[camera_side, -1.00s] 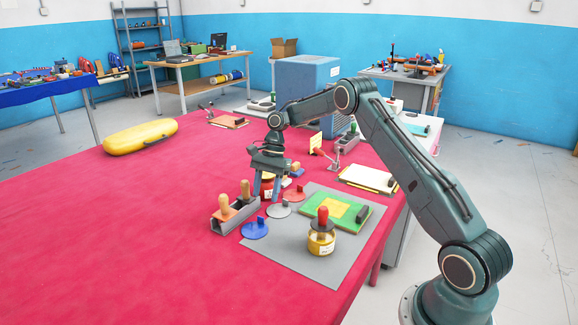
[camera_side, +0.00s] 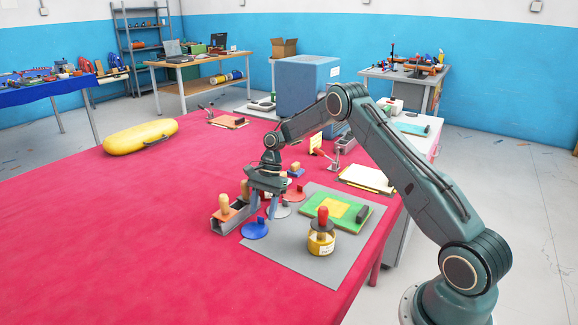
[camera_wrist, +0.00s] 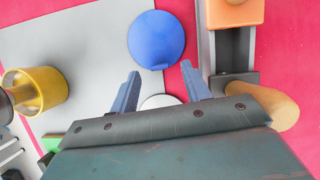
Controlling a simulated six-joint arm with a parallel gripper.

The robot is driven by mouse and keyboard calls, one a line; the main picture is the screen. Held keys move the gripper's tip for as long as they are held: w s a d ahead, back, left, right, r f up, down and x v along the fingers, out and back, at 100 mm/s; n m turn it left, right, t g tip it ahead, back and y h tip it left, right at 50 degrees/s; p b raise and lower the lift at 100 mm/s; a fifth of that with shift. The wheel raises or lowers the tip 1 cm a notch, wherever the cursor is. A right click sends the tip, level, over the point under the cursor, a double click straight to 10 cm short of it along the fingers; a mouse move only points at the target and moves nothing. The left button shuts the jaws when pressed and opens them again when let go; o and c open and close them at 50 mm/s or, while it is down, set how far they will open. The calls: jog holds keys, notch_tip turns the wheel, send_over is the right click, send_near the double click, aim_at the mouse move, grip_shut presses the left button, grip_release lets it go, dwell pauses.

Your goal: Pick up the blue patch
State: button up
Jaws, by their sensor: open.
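The blue patch (camera_side: 255,231) is a round disc with a small upright tab, lying on the left edge of the grey mat (camera_side: 330,270). In the wrist view the blue patch (camera_wrist: 157,38) lies just beyond the fingertips, near the mat's edge. My gripper (camera_side: 262,212) is open and empty, pointing down above the mat and slightly behind the blue patch. In the wrist view my gripper (camera_wrist: 160,68) has its two fingers apart, with a white-grey disc (camera_wrist: 160,102) partly hidden between and below them.
A grey tray (camera_side: 234,215) with wooden-handled tools stands close left of the patch. A glue jar with a red top (camera_side: 322,233) and a green-and-yellow board (camera_side: 336,211) are on the mat to the right. The red table (camera_side: 140,230) is clear at left front.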

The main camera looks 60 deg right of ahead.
jog(key=shift+x, duration=1)
jog(key=shift+c, duration=0.2)
grip_shut()
